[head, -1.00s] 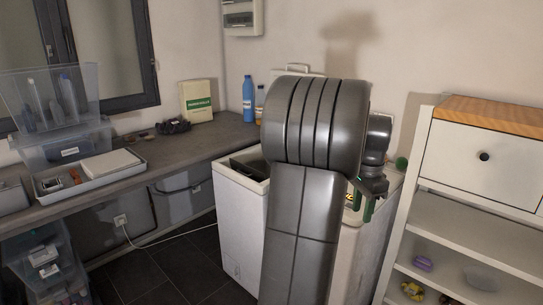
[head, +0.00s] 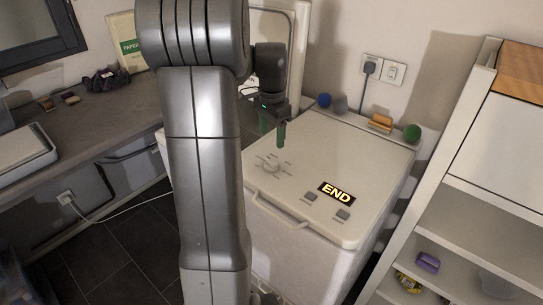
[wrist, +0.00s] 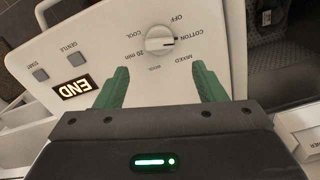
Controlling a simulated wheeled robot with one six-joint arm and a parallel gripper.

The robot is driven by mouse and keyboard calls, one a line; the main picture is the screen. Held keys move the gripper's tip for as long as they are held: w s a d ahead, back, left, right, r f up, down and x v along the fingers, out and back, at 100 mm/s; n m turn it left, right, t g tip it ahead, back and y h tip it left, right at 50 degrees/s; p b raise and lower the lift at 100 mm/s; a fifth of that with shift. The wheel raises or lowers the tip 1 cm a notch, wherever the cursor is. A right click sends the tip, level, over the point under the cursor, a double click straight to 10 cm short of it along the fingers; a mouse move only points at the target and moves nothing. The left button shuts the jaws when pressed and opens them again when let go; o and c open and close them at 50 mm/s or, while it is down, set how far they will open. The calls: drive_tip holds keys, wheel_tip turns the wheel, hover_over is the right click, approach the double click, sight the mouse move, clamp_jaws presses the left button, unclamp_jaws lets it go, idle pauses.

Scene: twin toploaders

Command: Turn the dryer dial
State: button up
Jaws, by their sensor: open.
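The dryer (head: 378,178) is a white top-loading machine with controls on its top. Its dial (head: 271,164) is a round white knob, ringed by small labels. In the wrist view the dial (wrist: 160,40) sits beyond and between my fingertips, with OFF, COTTON, MIXED, WOOL, 20 min and COOL around it. A dark mark on the knob points roughly toward COTTON. The display (head: 337,192) reads END. My gripper (head: 281,135) points down above the lid near the dial; in the wrist view my gripper (wrist: 161,70) has its green fingers apart and empty.
Two buttons (head: 310,197) lie beside the display. Small balls (head: 413,132) and an orange-brown object (head: 381,124) stand along the back edge. A white shelf unit (head: 445,180) is close on the right; a counter (head: 75,130) runs left. The dryer's top around the dial is clear.

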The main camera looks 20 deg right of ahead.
sight(272, 160)
wheel_tip(272, 160, down, 9)
drive_tip(key=shift+r, duration=0.15)
drive_tip(key=c, duration=1)
